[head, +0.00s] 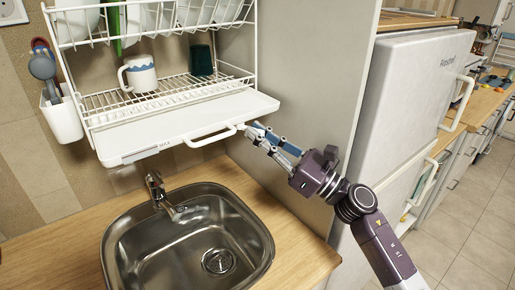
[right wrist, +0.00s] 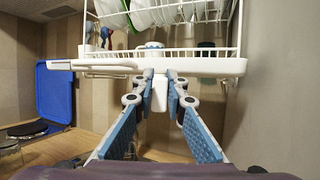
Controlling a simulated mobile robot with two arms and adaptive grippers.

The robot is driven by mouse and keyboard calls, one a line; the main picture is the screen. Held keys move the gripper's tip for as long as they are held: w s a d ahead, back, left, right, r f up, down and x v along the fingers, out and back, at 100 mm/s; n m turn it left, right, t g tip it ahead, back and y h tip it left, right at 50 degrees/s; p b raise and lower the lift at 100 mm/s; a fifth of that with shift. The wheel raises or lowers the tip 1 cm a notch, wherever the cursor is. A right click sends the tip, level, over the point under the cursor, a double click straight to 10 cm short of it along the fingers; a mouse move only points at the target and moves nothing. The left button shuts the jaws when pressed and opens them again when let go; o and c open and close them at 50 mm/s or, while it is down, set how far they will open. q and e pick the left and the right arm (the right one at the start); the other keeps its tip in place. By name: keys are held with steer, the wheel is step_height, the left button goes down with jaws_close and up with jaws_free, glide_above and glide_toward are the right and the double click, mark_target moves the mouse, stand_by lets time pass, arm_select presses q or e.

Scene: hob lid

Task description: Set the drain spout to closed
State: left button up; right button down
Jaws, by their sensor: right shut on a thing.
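The white drain spout (head: 210,137) is on the front edge of the drip tray (head: 190,115) under the dish rack. It looks like a thin bent bar running along the tray front to my right gripper (head: 250,130). My right gripper is shut on the spout's right end. In the right wrist view, the white spout piece (right wrist: 159,95) shows between the two blue-padded fingers of the gripper (right wrist: 160,76). The fingertips hide part of it. I cannot tell the spout's exact setting. My left gripper is not in view.
A steel sink (head: 190,240) with a tap (head: 157,190) lies below the rack. The rack (head: 165,97) holds a mug (head: 140,74), a dark cup (head: 201,61) and plates. A tall fridge (head: 425,80) stands to the right. A blue tray (right wrist: 54,92) leans at left in the wrist view.

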stand_by(0.3)
steer(key=c, duration=1.9)
jaws_free()
steer(key=shift+d, duration=0.1)
steer(key=shift+c, duration=0.2)
steer(key=v, duration=1.2)
